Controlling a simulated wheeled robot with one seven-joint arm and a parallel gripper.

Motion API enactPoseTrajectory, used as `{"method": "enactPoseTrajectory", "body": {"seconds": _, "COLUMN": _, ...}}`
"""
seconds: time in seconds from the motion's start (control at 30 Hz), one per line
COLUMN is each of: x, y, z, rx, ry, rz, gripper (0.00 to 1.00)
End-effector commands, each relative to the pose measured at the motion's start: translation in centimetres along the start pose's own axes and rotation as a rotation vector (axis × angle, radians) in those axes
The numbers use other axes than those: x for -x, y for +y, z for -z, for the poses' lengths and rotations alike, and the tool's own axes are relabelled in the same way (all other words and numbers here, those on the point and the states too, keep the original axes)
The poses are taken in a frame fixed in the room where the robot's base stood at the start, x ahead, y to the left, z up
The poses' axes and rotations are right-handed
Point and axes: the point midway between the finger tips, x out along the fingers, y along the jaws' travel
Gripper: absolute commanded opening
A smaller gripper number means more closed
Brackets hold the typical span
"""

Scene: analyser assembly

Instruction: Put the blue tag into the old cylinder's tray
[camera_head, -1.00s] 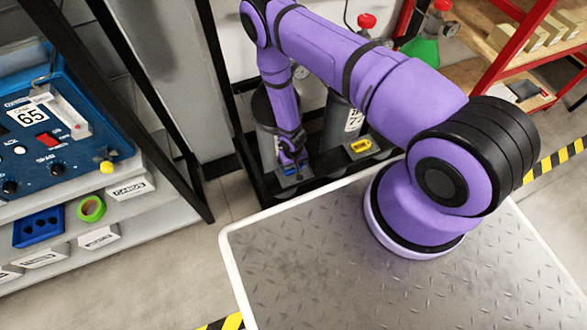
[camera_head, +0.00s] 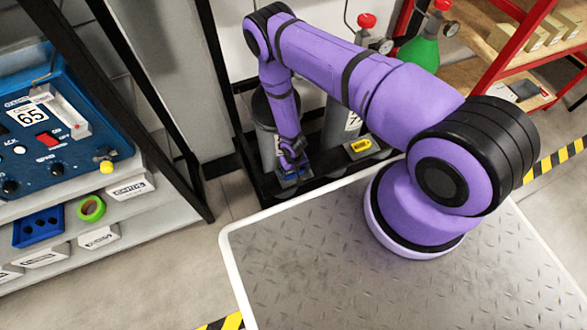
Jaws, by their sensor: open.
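My gripper (camera_head: 293,174) points down at a small tray (camera_head: 286,183) at the foot of the left grey cylinder (camera_head: 263,122). It is open. A bit of blue, which looks like the blue tag (camera_head: 291,177), shows low at the fingertips, in or just over this tray. The fingers partly hide it, and I cannot tell if it touches them. A yellow tag (camera_head: 360,146) lies in a second tray (camera_head: 374,152) before the right grey cylinder (camera_head: 340,125), which my arm partly covers. I cannot tell which cylinder is the old one.
The cylinders stand in a black frame (camera_head: 232,113) against the wall. A blue analyser (camera_head: 60,130) and a shelf with a green tape roll (camera_head: 91,208) are at left.

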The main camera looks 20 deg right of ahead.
Motion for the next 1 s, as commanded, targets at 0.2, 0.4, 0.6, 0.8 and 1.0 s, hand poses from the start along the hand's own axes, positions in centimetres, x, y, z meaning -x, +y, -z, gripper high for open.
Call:
{"method": "enactPoseTrajectory", "body": {"seconds": 0.2, "x": 2.2, "y": 0.0, "z": 0.1, "rx": -0.001, "ry": 0.001, "rz": 0.000, "gripper": 1.00}}
{"method": "enactPoseTrajectory", "body": {"seconds": 0.4, "x": 5.9, "y": 0.0, "z": 0.1, "rx": 0.000, "ry": 0.001, "rz": 0.000, "gripper": 1.00}}
{"method": "enactPoseTrajectory", "body": {"seconds": 0.6, "x": 9.3, "y": 0.0, "z": 0.1, "rx": -0.001, "ry": 0.001, "rz": 0.000, "gripper": 1.00}}
{"method": "enactPoseTrajectory", "body": {"seconds": 0.8, "x": 11.5, "y": 0.0, "z": 0.1, "rx": -0.001, "ry": 0.001, "rz": 0.000, "gripper": 1.00}}
{"method": "enactPoseTrajectory", "body": {"seconds": 1.0, "x": 12.2, "y": 0.0, "z": 0.0, "rx": 0.000, "ry": 0.000, "rz": 0.000, "gripper": 1.00}}
